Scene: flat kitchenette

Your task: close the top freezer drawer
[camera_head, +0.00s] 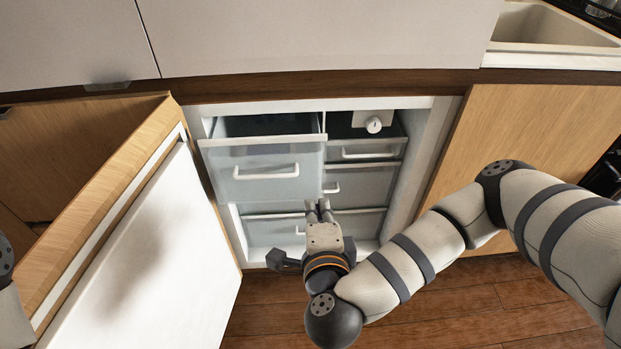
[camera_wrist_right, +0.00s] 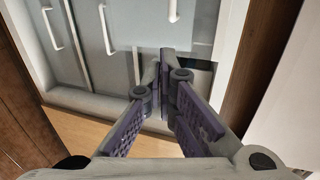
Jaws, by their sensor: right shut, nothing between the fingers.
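The top freezer drawer (camera_head: 250,160) is the upper left one in the open fridge cabinet. It has a pale translucent front and a white bar handle (camera_head: 266,172), and it stands pulled out past the drawers beside and below it. My right gripper (camera_head: 319,204) is shut and empty, just below and right of that drawer's lower right corner. Whether it touches anything is unclear. In the right wrist view my gripper (camera_wrist_right: 166,58) points at drawer fronts with white handles (camera_wrist_right: 106,30). My left gripper is out of view.
The open door (camera_head: 150,250) stands at the left. Other drawers (camera_head: 365,185) sit pushed in at the right and below, with a white knob (camera_head: 374,125) above. A wooden panel (camera_head: 500,150) is right of the cabinet. The wooden floor (camera_head: 460,315) in front is clear.

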